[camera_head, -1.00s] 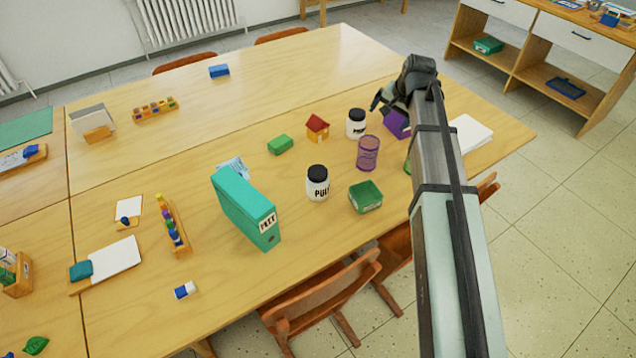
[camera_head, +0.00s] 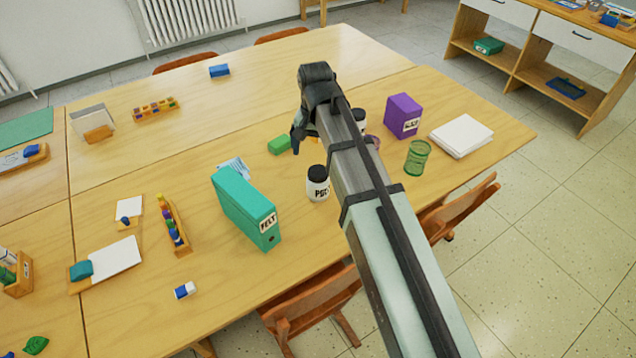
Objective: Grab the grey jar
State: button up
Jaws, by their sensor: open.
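A pale white-grey jar with a black lid and dark lettering (camera_head: 317,187) stands upright on the table, right of the teal binder. A second dark-lidded jar (camera_head: 360,118) stands farther back, mostly hidden by my arm. I cannot tell which one is meant by the grey jar. My gripper (camera_head: 298,140) is above the table, farther back than the near jar and apart from it, beside the green block. Only part of its dark fingers shows; it is open and I see nothing held.
A teal binder (camera_head: 246,208) stands left of the near jar. A green block (camera_head: 279,145) lies by my gripper. Right of my arm are a purple box (camera_head: 403,116), a green mesh cup (camera_head: 417,158) and white paper (camera_head: 461,136). The table's left-back area is fairly clear.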

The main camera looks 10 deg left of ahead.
aim_at(316, 171)
notch_tip(316, 171, down, 7)
jog(key=shift+r, duration=0.15)
jog(key=shift+d+f, duration=0.15)
jog(key=shift+f, duration=1.15)
jog(key=shift+d+f, duration=0.15)
jog(key=shift+f, duration=1.15)
jog(key=c, duration=1.4)
